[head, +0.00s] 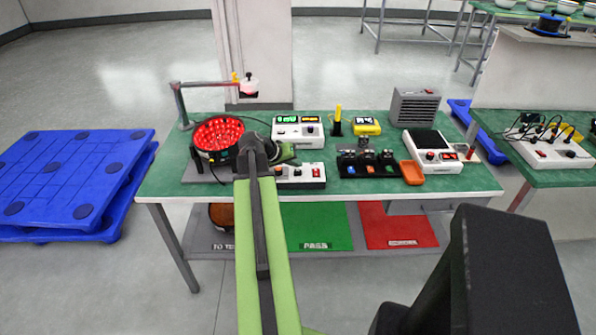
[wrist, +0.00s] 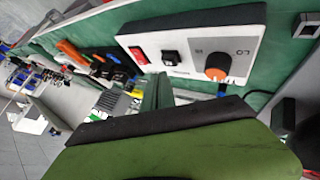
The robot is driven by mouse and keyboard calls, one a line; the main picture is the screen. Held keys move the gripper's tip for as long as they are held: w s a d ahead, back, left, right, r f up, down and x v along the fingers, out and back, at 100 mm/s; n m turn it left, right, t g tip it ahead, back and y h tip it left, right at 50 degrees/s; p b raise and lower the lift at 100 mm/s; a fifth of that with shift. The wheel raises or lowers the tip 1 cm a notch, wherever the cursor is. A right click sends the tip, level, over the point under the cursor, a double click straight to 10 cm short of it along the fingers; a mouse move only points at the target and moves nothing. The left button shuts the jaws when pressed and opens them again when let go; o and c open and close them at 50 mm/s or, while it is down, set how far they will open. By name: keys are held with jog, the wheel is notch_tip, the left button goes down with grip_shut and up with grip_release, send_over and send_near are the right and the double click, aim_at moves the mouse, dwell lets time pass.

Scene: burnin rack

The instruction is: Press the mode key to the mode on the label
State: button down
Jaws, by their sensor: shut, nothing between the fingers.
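A white control box (head: 305,182) sits at the front edge of the green bench, partly hidden by my arm. In the wrist view the same kind of white box (wrist: 195,42) shows a red switch (wrist: 138,55), a small black key (wrist: 171,57) and an orange knob (wrist: 217,67). Small print lies beside the key and knob; I can read only "LO" with confidence. My gripper (head: 291,158) is shut and empty, just above and behind the box in the head view. Its tips look apart from the key, but contact is hard to judge. I cannot tell which label gives the mode.
A red-lit round bowl (head: 218,134) stands left of my gripper, a white supply with green displays (head: 298,131) behind it.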

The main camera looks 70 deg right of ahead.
aim_at(296, 172)
jog(key=shift+f, duration=0.1)
jog(key=shift+f+b, duration=0.3)
jog(key=shift+b, duration=0.1)
jog(key=shift+f+b, duration=0.5)
dwell(0.6)
jog(key=shift+r, duration=0.15)
jog(key=shift+r+p, duration=0.8)
jog(key=shift+p, duration=0.15)
notch_tip(296, 172, up, 5)
jog(key=p, duration=0.5)
jog(key=shift+r, duration=0.1)
